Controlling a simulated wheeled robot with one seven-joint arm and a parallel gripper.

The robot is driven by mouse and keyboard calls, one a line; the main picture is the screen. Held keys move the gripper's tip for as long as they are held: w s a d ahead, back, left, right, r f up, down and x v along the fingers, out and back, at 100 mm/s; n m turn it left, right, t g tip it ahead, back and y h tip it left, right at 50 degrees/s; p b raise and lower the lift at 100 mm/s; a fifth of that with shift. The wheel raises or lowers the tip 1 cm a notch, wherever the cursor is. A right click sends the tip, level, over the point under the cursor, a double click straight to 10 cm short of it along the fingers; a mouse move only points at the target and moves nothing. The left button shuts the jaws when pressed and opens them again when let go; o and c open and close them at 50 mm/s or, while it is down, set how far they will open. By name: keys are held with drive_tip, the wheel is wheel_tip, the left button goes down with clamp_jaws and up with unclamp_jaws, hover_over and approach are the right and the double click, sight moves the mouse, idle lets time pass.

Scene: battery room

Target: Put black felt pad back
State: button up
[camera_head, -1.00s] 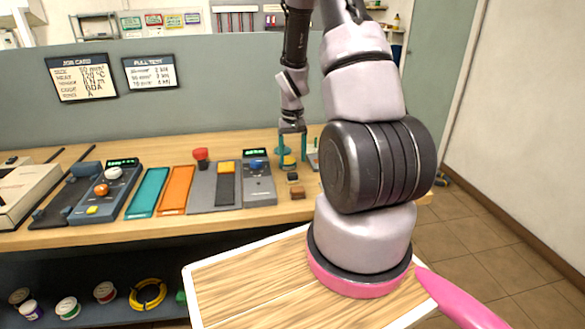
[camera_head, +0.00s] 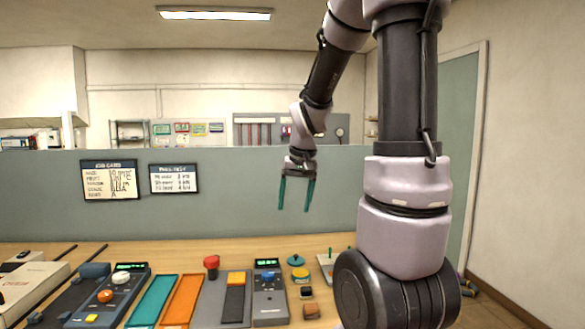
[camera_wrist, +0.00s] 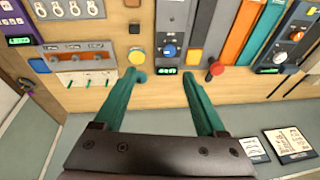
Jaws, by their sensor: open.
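My gripper (camera_head: 294,204) is open and empty, its two teal fingers pointing down in front of the grey partition, well above the bench. In the wrist view my gripper (camera_wrist: 163,76) shows both fingers apart with nothing between them. A small dark block (camera_head: 306,292), perhaps the black felt pad, lies on the bench right of the grey tester; it also shows in the wrist view (camera_wrist: 134,28). A brown block (camera_head: 311,312) lies in front of it. A round yellow-topped piece (camera_head: 300,274) and a teal disc (camera_head: 295,260) are behind it.
The grey tester (camera_head: 270,292) with a blue knob stands left of the small pieces. Further left are a grey plate with a red knob (camera_head: 211,263), an orange tray (camera_head: 182,299) and a teal tray (camera_head: 152,300).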

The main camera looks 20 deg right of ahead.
drive_tip(key=s+a+r+t+y, duration=0.1)
drive_tip(key=s+a+r+t, duration=0.3)
drive_tip(key=s+a+r, duration=0.3)
drive_tip(key=s+r, duration=0.5)
drive_tip(key=s, duration=0.2)
drive_tip(key=shift+s+r+y, duration=0.25)
drive_tip(key=shift+s+y, duration=0.05)
drive_tip(key=shift+s, duration=0.1)
